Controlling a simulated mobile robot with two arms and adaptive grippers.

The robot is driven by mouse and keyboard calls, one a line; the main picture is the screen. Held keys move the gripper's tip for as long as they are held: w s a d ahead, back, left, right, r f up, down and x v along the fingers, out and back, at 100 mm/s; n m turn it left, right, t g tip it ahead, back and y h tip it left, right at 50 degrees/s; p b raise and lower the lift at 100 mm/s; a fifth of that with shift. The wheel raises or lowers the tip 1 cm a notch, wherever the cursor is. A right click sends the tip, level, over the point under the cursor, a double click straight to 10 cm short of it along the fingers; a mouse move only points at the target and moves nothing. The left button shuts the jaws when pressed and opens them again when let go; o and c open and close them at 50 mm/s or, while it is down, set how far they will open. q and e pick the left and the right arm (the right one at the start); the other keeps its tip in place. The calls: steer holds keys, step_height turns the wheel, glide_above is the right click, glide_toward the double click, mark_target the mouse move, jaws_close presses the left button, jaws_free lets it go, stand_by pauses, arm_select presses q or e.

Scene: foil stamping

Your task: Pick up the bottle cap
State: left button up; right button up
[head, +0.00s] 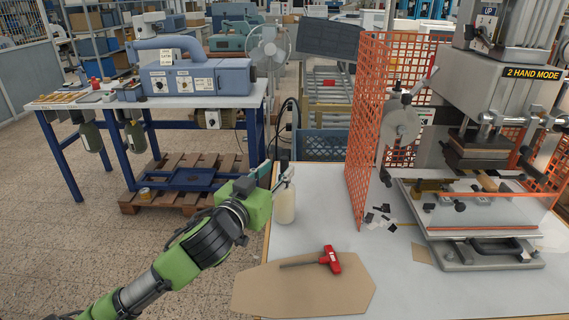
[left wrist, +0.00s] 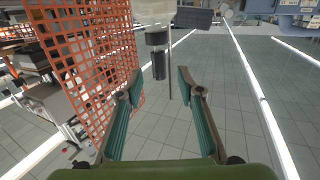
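A whitish bottle (head: 285,204) stands upright near the left edge of the white table, with a dark cap (head: 284,164) on top. My left gripper (head: 266,172) is just left of the cap, at about its height. In the left wrist view, the bottle (left wrist: 150,12) appears upside down at the top, and its black cap (left wrist: 157,58) points down. There, the left gripper's (left wrist: 160,84) two teal fingers are spread apart, with the cap seen in the gap between their tips. I cannot tell whether the cap is beyond the tips or between them. My right gripper is not in view.
An orange mesh guard (head: 365,125) and a stamping press (head: 480,150) stand to the right. A red T-handle tool (head: 330,260) lies on a brown board (head: 290,293) at the front. Small dark and white pieces (head: 380,217) lie by the guard. Bare table surrounds the bottle's right side.

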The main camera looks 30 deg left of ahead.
mark_target(282, 162)
arm_select(q)
steer(key=w, duration=0.1)
steer(key=w+p, duration=0.1)
steer(key=w, duration=0.1)
steer(key=w+p, duration=0.1)
steer(key=shift+w+a+r, duration=0.15)
steer(key=shift+a+r, duration=0.1)
steer(key=shift+a, duration=0.05)
steer(key=shift+w+f, duration=0.15)
steer(key=shift+w, duration=0.15)
steer(key=c, duration=0.8)
